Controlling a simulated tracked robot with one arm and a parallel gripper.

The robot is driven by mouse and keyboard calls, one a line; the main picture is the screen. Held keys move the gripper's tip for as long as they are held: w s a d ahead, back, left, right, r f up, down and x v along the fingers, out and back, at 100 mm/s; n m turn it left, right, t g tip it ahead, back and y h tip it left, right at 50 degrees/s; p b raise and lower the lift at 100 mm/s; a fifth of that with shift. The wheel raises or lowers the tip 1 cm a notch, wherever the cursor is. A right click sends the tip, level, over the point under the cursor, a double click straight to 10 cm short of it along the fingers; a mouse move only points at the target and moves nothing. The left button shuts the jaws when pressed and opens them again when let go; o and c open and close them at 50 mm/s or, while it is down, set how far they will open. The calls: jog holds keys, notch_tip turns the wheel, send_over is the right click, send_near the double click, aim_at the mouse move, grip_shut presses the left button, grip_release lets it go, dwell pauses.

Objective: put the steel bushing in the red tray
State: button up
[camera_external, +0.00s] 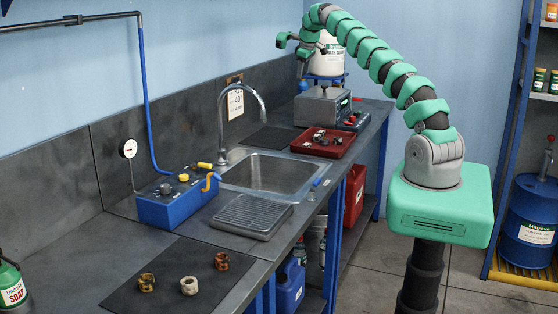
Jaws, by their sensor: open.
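Three small bushings stand on a dark mat (168,262) at the front of the bench. The pale, whitish one in the middle looks like the steel bushing (189,286). A brass-coloured bushing (147,283) is to its left and a copper-brown bushing (221,261) is to its right and farther back. The red tray (304,148) sits on the bench beyond the sink, with several small dark parts in it. My gripper (292,46) is open, high above the far end of the bench, far from the bushings. Nothing shows between its fingers.
A sink (262,174) with a tall faucet (222,115) and a ribbed drain rack (251,216) lie between mat and tray. A blue box (176,205) with a gauge stands left of them. A metal instrument (322,106) and a white container (330,55) stand behind the tray.

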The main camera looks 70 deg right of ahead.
jog(key=w+a+r+t+h, duration=0.1)
jog(key=w+a+r+t, duration=0.15)
jog(key=a+r, duration=1.15)
jog(key=w+a+r+t, duration=0.1)
jog(key=a+r+t, duration=0.3)
jog(key=a+r, duration=0.95)
jog(key=s+a+r+t+y, duration=0.1)
jog(key=s+a+r+t, duration=0.2)
jog(key=s+a+r, duration=0.5)
jog(key=s+a+r+t+y, duration=0.2)
jog(key=s+a+r, duration=0.7)
jog(key=a, duration=0.6)
jog(key=shift+s+a+r+t, duration=0.3)
jog(key=shift+s+t, duration=0.25)
jog(key=shift+s, duration=0.4)
jog(key=shift+f, duration=0.1)
